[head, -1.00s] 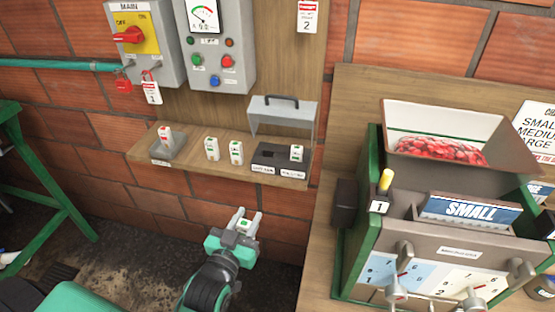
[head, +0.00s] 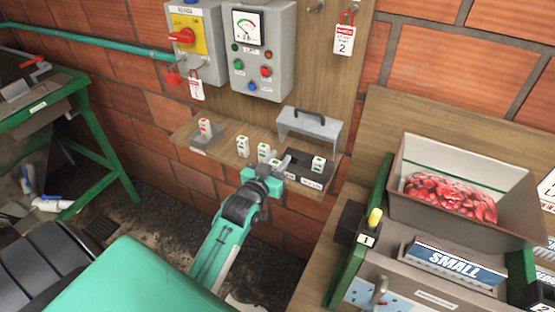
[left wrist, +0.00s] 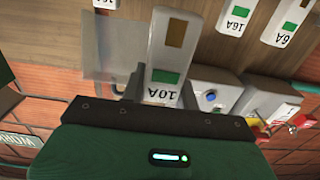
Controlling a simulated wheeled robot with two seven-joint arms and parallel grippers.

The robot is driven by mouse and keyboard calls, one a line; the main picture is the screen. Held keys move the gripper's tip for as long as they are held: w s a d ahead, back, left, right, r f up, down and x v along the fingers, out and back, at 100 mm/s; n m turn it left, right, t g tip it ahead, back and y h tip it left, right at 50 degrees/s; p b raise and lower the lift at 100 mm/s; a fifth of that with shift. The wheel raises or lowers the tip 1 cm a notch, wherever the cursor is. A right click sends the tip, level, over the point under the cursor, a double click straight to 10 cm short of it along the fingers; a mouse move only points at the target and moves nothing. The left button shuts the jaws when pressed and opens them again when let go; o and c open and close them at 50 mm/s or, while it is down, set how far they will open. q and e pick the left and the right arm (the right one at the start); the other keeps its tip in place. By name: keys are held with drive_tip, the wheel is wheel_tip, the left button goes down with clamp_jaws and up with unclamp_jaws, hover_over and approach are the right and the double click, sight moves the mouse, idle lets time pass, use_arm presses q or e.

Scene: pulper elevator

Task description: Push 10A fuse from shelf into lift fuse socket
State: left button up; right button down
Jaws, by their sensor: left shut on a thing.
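The 10A fuse (left wrist: 168,52) is white with a green patch and sits between the fingers of my left gripper (left wrist: 160,90) in the left wrist view. In the head view my left gripper (head: 284,165) is shut on it at the left part of the dark socket block (head: 300,178) on the shelf (head: 190,145). The gripper hides most of the fuse and that part of the block, so I cannot tell whether the fuse is in a socket. Another fuse (head: 318,164) stands upright in the block's right part. My right gripper is not in view.
Two loose fuses stand left of the gripper, one (head: 242,146) and another (head: 263,152). A red-marked fuse (head: 205,128) stands on a grey holder further left. The raised grey cover (head: 308,128) with a black handle is behind the block. A hopper machine (head: 445,200) stands right.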

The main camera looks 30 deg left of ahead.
use_arm(q)
drive_tip(key=shift+w+a, duration=0.15)
drive_tip(key=shift+w, duration=0.4)
drive_tip(key=w, duration=0.5)
drive_tip(key=shift+w+a+f, duration=0.15)
drive_tip(key=shift+w+f, duration=0.05)
drive_tip(key=shift+w, duration=0.2)
drive_tip(key=shift+w+f+b, duration=0.1)
drive_tip(key=shift+w+b, duration=0.2)
drive_tip(key=shift+w, duration=0.6)
drive_tip(key=shift+w+a+f, duration=0.1)
drive_tip(key=shift+w+a, duration=0.05)
drive_tip(key=shift+w, duration=1.45)
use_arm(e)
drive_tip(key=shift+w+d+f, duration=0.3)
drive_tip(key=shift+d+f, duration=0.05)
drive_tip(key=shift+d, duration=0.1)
use_arm(q)
drive_tip(key=shift+w+f, duration=0.15)
